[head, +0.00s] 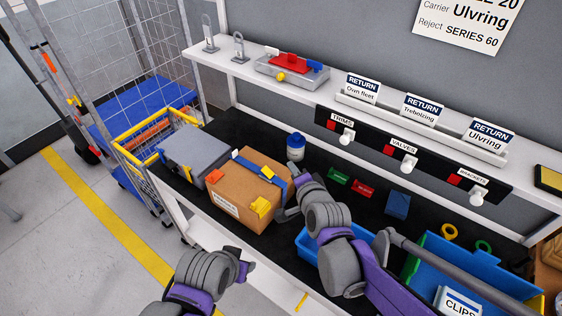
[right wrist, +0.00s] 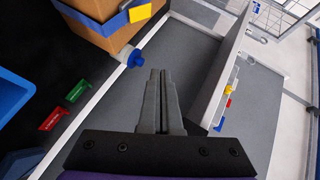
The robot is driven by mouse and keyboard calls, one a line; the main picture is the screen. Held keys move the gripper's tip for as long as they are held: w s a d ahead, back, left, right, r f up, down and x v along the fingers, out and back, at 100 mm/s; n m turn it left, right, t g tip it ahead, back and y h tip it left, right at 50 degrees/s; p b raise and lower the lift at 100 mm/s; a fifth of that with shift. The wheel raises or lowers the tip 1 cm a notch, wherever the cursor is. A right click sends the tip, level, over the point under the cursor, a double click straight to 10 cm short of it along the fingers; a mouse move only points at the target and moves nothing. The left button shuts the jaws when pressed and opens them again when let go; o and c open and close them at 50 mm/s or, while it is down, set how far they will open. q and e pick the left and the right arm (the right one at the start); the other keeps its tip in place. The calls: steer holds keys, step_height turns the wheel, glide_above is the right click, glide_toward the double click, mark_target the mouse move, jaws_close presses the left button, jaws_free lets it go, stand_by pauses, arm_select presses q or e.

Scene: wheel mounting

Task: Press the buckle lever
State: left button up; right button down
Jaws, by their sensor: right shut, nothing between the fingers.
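A cardboard box (head: 235,202) stands on the black bench mat with a blue strap (head: 262,171) across it. In the right wrist view, a yellow piece (right wrist: 140,12) shows on the strapped box at the top.
A grey case (head: 190,150) stands left of the box, and a blue-lidded white jar (head: 295,147) behind it. Green (head: 338,176) and red (head: 364,188) parts lie to the right. Blue bins (head: 470,262) fill the right side. A shelf (head: 235,68) runs above.

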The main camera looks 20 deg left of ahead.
mark_target(268, 172)
arm_select(q)
steer(key=shift+w, duration=0.3)
arm_select(e)
steer(key=shift+w+a+r, duration=0.1)
steer(key=shift+w+a, duration=0.15)
steer(key=shift+w, duration=0.15)
arm_select(q)
steer(key=shift+s+r, duration=0.1)
steer(key=shift+s, duration=0.05)
arm_select(e)
steer(key=shift+s, duration=0.15)
